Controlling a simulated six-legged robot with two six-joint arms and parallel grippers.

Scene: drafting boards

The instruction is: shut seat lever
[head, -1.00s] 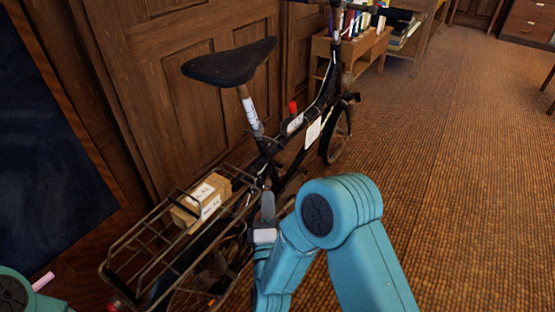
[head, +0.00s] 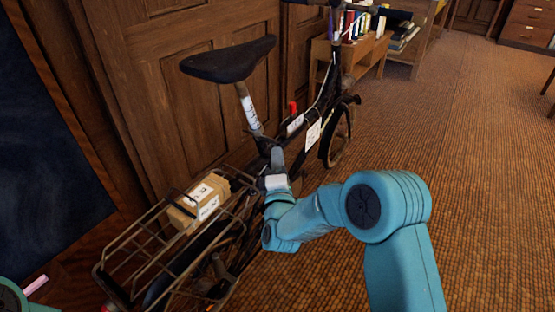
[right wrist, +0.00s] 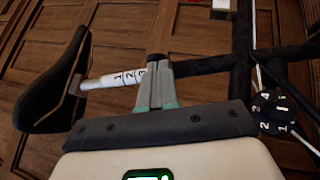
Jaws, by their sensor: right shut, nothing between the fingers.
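A black bicycle saddle (head: 230,60) tops a seat post (head: 249,108) with a white numbered scale. In the right wrist view the post (right wrist: 112,79) shows numbers along it. A small red lever-like piece (head: 293,107) stands up from the bicycle frame, ahead of the post; I cannot tell whether it is the seat lever. A red and white piece (right wrist: 221,5) shows at the top of the right wrist view. My right gripper (head: 277,155) is shut and empty, by the post's foot. In the right wrist view its fingertips (right wrist: 158,62) overlap the post's lower end; contact is unclear.
A rear rack (head: 130,250) carries a brown parcel (head: 197,201). A white tag (head: 313,134) hangs on the frame. A numbered dial (right wrist: 275,112) shows right of my fingers. Wooden panelling (head: 130,60) stands behind the bicycle. The floor (head: 450,120) at right is open.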

